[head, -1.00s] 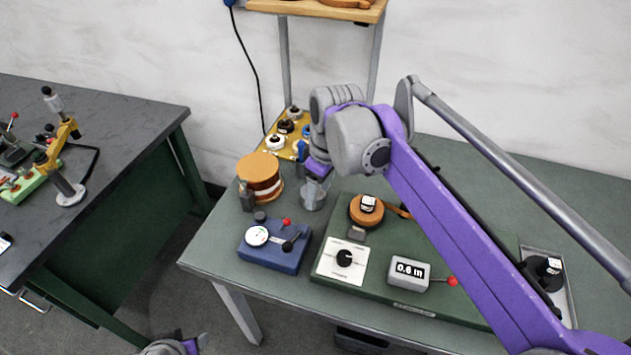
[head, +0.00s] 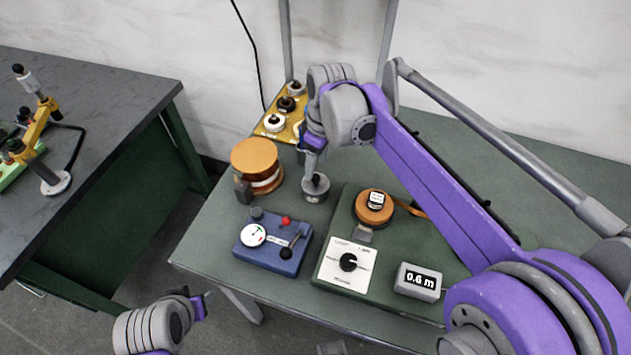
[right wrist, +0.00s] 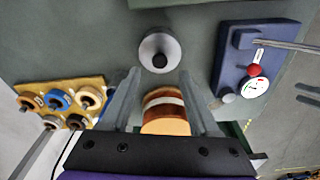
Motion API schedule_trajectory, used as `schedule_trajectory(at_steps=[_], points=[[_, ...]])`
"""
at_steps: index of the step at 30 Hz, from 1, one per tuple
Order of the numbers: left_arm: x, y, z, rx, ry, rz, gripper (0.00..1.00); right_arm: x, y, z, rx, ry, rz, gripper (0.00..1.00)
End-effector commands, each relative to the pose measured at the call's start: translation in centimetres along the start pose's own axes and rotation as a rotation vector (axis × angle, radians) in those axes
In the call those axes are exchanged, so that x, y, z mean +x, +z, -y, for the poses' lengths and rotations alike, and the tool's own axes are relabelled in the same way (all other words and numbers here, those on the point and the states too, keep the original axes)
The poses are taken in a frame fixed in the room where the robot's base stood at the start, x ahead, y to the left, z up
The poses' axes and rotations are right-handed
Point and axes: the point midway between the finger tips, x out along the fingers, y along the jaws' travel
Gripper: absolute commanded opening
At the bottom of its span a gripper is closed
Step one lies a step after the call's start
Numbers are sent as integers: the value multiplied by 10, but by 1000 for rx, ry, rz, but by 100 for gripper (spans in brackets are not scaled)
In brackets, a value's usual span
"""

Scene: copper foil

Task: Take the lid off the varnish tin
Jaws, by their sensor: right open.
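The varnish tin (head: 315,192) is a small grey round tin standing on the green table, with a dark knob on its top. Its lid appears to be on. In the right wrist view the tin (right wrist: 168,57) shows from above, just beyond the fingertips. My right gripper (head: 311,167) is open and empty, above and behind the tin, and its fingers (right wrist: 160,78) look apart from it. My left gripper (head: 205,298) is low at the bottom left, off the table's edge; its fingers are too small to judge.
A copper-coloured roll (head: 255,158) stands left of the tin. A blue box with a gauge (head: 272,247) is in front. A green machine base (head: 388,268) with an orange spool (head: 372,207) lies right. A yellow tray (head: 270,132) of spools is behind.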

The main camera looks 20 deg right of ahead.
Motion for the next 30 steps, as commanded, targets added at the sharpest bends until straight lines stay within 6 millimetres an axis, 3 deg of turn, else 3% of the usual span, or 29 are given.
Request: schedule_trajectory(at_steps=[8, 17, 27, 30], points=[[1, 1, 0, 0, 0, 1, 50, 40, 4, 0, 0, 0, 0, 62], [1, 1, 0, 0, 0, 1, 50, 44, 4, 0, 1, 0, 0, 62], [1, 1, 0, 0, 0, 1, 50, 43, 4, 0, 1, 0, 0, 1], [1, 1, 0, 0, 0, 1, 50, 43, 4, 0, 1, 0, 0, 0]])
